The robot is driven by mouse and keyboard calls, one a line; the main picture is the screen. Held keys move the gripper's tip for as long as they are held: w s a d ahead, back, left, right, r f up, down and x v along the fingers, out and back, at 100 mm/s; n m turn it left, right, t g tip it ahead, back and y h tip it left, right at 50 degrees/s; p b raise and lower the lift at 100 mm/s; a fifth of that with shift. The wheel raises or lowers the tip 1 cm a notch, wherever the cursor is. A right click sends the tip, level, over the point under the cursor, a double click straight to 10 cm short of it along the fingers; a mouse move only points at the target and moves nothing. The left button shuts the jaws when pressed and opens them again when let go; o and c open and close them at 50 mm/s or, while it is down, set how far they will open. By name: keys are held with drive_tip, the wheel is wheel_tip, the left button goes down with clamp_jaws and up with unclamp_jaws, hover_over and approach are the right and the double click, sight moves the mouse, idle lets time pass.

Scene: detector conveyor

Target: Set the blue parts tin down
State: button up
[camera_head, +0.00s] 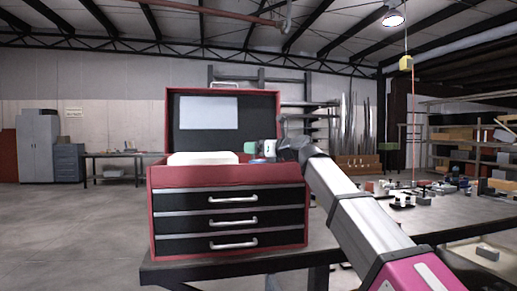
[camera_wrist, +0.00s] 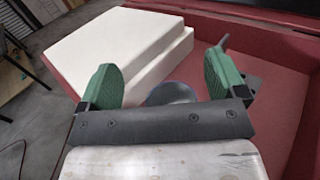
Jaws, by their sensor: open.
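My gripper (camera_wrist: 162,78) is open, its two green fingers apart, low over the open top tray of the red tool chest (camera_head: 226,176). A rounded grey-blue thing (camera_wrist: 171,93), which looks like the blue parts tin, lies between and below the fingers in the wrist view. The gripper's palm hides its near part, and I see a gap on either side of it. In the head view my gripper (camera_head: 262,149) is over the right part of the chest top, with a small bluish patch just below it. The chest's front wall hides the tray floor there.
A white block (camera_wrist: 118,46) with a stepped edge fills the tray's left part, close to the left finger. A dark tool partly shows beyond the right finger. The chest's raised lid (camera_head: 225,120) stands behind. Several small objects stand on the table at right.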

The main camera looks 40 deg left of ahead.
drive_tip(key=d, duration=1.2)
drive_tip(key=shift+s+r, duration=0.15)
drive_tip(key=shift+r, duration=0.2)
drive_tip(key=shift+d, duration=0.1)
